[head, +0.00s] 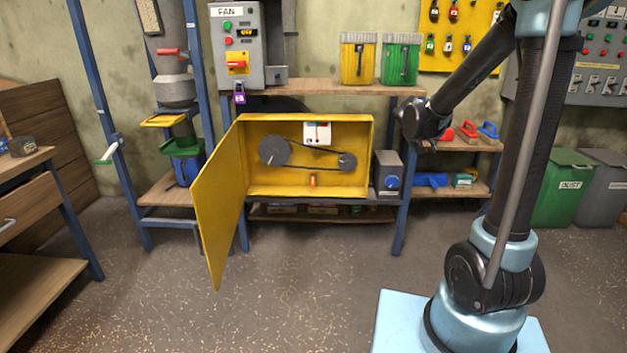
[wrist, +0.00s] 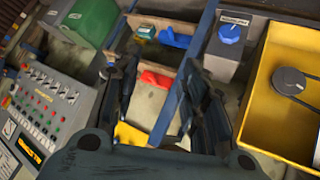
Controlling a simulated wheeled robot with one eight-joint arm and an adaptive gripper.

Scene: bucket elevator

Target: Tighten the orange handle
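The orange handle (head: 312,180) is small and upright at the bottom of the yellow box (head: 346,187), below the belt and its two grey pulleys. The box's yellow door (head: 220,208) stands open to the left. My gripper is at the end of the raised arm, to the right of the box and well apart from the handle. In the wrist view my gripper (wrist: 160,66) shows two dark fingers spread apart with nothing between them. Part of the box (wrist: 272,100) with one pulley shows there; I cannot make out the handle in that view.
A grey box with a blue knob (head: 388,178) stands just right of the yellow box. A grey FAN panel (head: 238,45) and two bins, one yellow (head: 359,62) and one green (head: 401,62), are above. The floor (head: 290,290) in front is clear.

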